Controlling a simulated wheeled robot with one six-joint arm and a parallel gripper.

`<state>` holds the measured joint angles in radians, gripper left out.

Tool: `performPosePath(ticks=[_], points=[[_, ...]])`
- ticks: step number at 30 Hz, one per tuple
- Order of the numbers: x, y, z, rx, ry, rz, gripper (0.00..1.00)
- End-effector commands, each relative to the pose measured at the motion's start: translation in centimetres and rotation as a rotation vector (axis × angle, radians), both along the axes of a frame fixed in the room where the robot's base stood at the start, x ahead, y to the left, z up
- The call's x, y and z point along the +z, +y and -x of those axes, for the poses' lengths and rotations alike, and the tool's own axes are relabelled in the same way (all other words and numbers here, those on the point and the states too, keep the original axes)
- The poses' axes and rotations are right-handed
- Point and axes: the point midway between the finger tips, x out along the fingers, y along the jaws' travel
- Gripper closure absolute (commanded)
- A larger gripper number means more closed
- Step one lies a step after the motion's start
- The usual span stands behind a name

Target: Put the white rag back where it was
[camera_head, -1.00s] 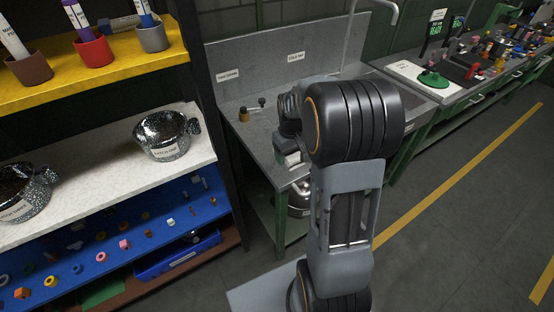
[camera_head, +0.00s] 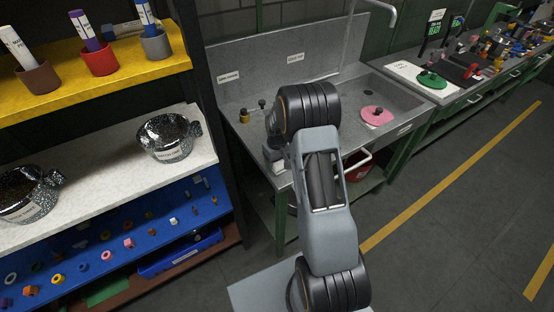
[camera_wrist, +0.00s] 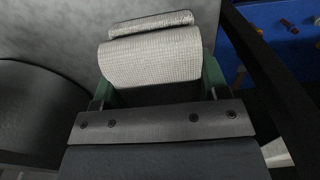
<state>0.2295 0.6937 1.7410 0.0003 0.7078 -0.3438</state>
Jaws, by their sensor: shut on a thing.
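The white rag (camera_wrist: 150,60) shows in the wrist view as a pale, textured, folded cloth. It lies between the green fingers of my gripper (camera_wrist: 158,88), which is shut on it. In the head view my gripper (camera_head: 274,162) is at the left part of the grey sink counter (camera_head: 240,135), largely hidden behind my own arm.
A pink round thing (camera_head: 377,115) with a dark knob lies in the sink area at right. A red bucket (camera_head: 357,167) is below the counter. Small jars (camera_head: 244,116) stand near the backsplash. A shelf (camera_head: 95,185) with speckled pots (camera_head: 168,138) stands close on the left.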

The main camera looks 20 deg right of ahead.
Motion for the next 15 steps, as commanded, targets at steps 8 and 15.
performPosePath(ticks=[8, 15], points=[[-0.13, -0.01, -0.01, 0.0, -0.001, 0.0, 0.63], [-0.43, -0.01, 0.0, 0.0, -0.001, 0.0, 0.25]])
